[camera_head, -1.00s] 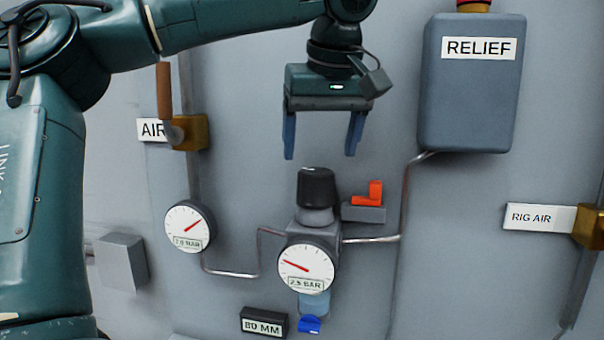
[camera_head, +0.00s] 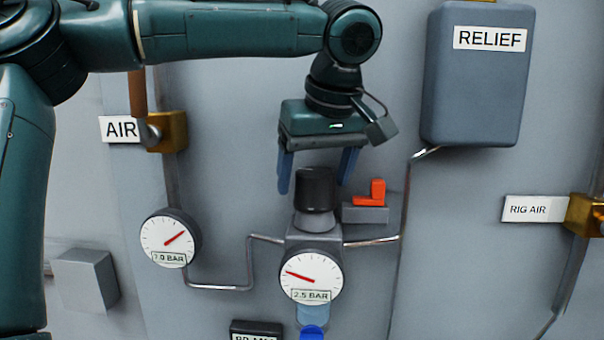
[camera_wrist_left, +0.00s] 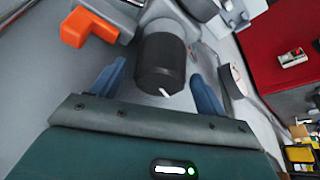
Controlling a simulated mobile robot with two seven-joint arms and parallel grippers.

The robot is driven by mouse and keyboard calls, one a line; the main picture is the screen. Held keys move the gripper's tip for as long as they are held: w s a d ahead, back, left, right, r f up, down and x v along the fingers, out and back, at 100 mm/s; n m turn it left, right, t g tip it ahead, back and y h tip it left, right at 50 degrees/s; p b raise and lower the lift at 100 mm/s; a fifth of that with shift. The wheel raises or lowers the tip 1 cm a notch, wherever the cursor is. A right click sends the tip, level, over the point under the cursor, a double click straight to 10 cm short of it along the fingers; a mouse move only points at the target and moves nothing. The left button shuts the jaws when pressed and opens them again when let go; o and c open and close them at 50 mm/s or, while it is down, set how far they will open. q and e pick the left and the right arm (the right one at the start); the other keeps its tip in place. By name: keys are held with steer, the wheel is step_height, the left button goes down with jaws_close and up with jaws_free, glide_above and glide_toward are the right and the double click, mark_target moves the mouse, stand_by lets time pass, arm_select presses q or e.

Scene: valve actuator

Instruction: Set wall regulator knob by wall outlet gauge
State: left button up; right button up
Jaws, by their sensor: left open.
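The black regulator knob (camera_head: 316,189) stands upright on the grey regulator body on the wall. Below it, the outlet gauge (camera_head: 311,276) is labelled 2.5 BAR, its red needle pointing left and slightly up. My left gripper (camera_head: 315,188) points down from above, open, with its blue fingers on either side of the knob's upper part. In the left wrist view the knob (camera_wrist_left: 162,62) lies between the spread fingers, with gaps on both sides. A white mark shows on the knob's top edge there. My right gripper is not in view.
An orange-red lever (camera_head: 372,192) on a grey block sits close right of the knob. A second gauge (camera_head: 170,240), labelled 7.0 BAR, is at left. The grey RELIEF box (camera_head: 478,95) is at upper right. Thin pipes run along the wall.

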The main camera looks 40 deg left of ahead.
arm_select(q)
steer(key=shift+a+f, duration=0.1)
steer(key=shift+f, duration=0.25)
steer(key=shift+c, duration=0.4)
steer(key=c, duration=0.9)
